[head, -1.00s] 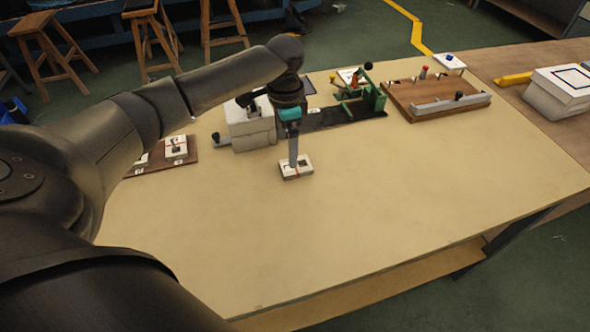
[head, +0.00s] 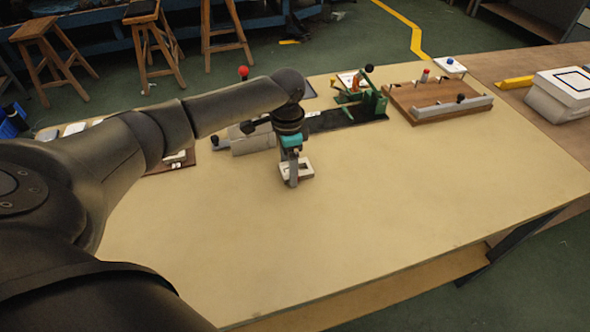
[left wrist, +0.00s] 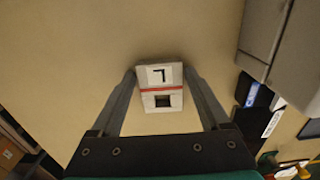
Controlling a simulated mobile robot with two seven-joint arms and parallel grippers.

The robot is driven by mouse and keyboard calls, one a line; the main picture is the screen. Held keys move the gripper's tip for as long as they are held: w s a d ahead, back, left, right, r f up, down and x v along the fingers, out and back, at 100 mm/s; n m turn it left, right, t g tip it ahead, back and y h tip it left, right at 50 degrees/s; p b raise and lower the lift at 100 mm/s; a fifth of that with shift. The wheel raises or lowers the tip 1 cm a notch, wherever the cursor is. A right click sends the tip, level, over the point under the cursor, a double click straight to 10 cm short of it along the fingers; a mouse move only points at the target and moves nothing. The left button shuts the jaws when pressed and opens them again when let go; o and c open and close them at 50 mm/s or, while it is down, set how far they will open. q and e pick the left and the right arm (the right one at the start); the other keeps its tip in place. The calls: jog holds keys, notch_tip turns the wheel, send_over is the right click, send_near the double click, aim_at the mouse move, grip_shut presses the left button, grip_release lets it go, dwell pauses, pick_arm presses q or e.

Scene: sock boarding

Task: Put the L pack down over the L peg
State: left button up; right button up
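The L pack (left wrist: 160,88) is a small white block with a black L, a red band and a dark square opening. In the left wrist view it sits between the two fingers of my left gripper (left wrist: 160,75), which reach its sides. In the head view the pack (head: 299,169) shows at the tips of my left gripper (head: 292,184), over the bare middle of the table. I cannot tell whether it touches the table. I cannot make out the L peg; my arm partly covers a dark board with white pieces (head: 178,160) at left. My right gripper is out of view.
A grey-white block (head: 250,143) stands just behind my left gripper. Further back are a green fixture (head: 373,103) on a black base and a brown board with a metal bar (head: 445,105). A white box (head: 560,95) is at far right. The table's (head: 420,200) front and right are clear.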

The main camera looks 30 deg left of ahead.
pick_arm(q)
jog(key=shift+r, duration=0.1)
jog(key=c, duration=1.2)
